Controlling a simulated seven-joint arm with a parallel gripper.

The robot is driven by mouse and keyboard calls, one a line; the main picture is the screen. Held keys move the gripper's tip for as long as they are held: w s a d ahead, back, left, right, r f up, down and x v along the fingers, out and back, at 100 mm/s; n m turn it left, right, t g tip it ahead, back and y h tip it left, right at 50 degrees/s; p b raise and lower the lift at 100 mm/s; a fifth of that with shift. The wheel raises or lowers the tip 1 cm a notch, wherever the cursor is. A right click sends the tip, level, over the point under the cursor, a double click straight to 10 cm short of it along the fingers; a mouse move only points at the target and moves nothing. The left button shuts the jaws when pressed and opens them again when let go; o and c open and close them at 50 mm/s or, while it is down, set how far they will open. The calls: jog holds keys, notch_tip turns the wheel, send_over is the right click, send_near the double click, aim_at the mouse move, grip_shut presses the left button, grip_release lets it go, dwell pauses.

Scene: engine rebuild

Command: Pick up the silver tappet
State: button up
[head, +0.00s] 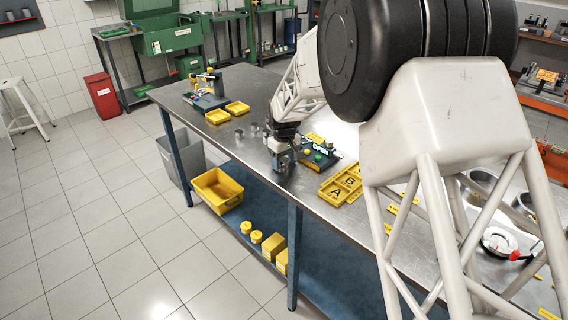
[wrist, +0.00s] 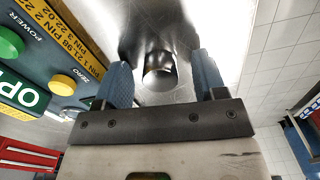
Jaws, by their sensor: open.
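A small silver cylinder, the tappet (wrist: 158,67), stands on the metal bench top in the wrist view. It lies between the two blue fingers of my gripper (wrist: 162,76), with a gap on either side. My gripper is open and empty. In the head view my gripper (head: 282,162) is low over the bench near its front edge, and it hides the tappet there. Other small silver cylinders (head: 240,135) stand on the bench to the left of my gripper.
A blue instrument box (head: 322,158) with green and yellow buttons sits just right of my gripper; it also fills the left of the wrist view (wrist: 58,62). Yellow trays (head: 218,116) lie further left, and a yellow lettered tray (head: 327,194) lies right. The bench's front edge is close.

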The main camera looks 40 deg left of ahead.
aim_at(284, 159)
jog(key=shift+c, duration=0.3)
jog(key=c, duration=0.9)
jog(key=shift+c, duration=0.2)
jog(key=shift+r, duration=0.1)
jog(key=shift+r, duration=0.8)
notch_tip(284, 159, up, 2)
jog(key=s+d+r, duration=0.1)
jog(key=s+d, duration=0.8)
jog(key=d, duration=0.4)
jog(key=shift+d+r, duration=0.1)
